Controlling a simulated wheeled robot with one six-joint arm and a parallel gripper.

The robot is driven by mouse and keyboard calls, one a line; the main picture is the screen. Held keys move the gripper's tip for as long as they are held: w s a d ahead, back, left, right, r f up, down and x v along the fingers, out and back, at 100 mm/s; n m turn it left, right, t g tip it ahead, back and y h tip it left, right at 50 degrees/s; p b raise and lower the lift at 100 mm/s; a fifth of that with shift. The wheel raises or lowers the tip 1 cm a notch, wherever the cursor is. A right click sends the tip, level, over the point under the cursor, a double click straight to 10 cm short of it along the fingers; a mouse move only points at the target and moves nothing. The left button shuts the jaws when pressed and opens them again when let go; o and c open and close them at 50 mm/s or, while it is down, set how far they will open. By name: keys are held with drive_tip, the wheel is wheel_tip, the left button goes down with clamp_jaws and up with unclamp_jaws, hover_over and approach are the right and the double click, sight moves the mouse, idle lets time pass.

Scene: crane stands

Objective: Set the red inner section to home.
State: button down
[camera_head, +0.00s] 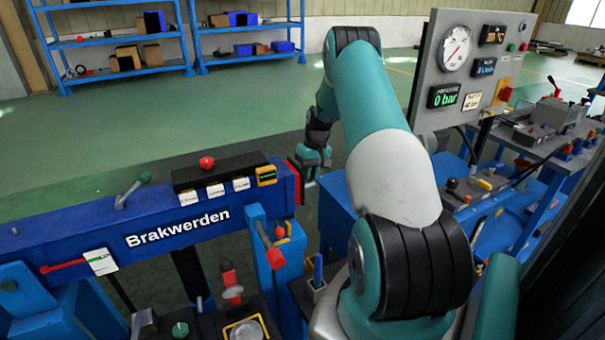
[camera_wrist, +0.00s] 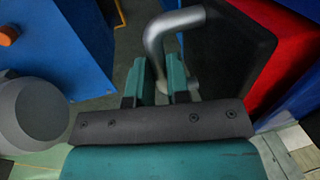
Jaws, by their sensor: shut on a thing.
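The red inner section (camera_head: 294,182) shows as a narrow red strip at the right end of the blue beam lettered "Brakwerden" (camera_head: 100,235). In the wrist view the red section (camera_wrist: 298,35) is at the right, with a black end plate (camera_wrist: 238,50) on its face. A grey bent handle (camera_wrist: 172,24) stands out from that plate. My gripper (camera_wrist: 163,82) is shut on the handle, its two teal fingers on either side of the bar. In the head view my gripper (camera_head: 314,160) is just right of the beam's end; its fingertips are too small there to make out.
A grey panel (camera_head: 470,60) with a gauge and a "0 bar" display stands at the right. Below it are blue benches with levers (camera_head: 480,185). A red-tipped lever (camera_head: 270,250) sits in front of the beam's end. Open green floor lies behind the beam.

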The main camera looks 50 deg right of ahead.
drive_tip(key=shift+w+a, duration=0.2)
drive_tip(key=shift+a, duration=0.05)
drive_tip(key=c, duration=1.1)
unclamp_jaws()
drive_tip(key=shift+a, duration=0.1)
drive_tip(key=shift+s, duration=0.1)
drive_tip(key=shift+d+r, duration=0.1)
drive_tip(key=shift+d, duration=0.1)
drive_tip(key=shift+d+r, duration=0.1)
drive_tip(key=shift+r, duration=0.25)
wheel_tip(320, 180, up, 16)
drive_tip(key=s+d+b, duration=0.1)
drive_tip(key=d, duration=0.1)
drive_tip(key=shift+s+d+r, duration=0.15)
drive_tip(key=shift+s+d, duration=0.05)
drive_tip(key=shift+d, duration=0.05)
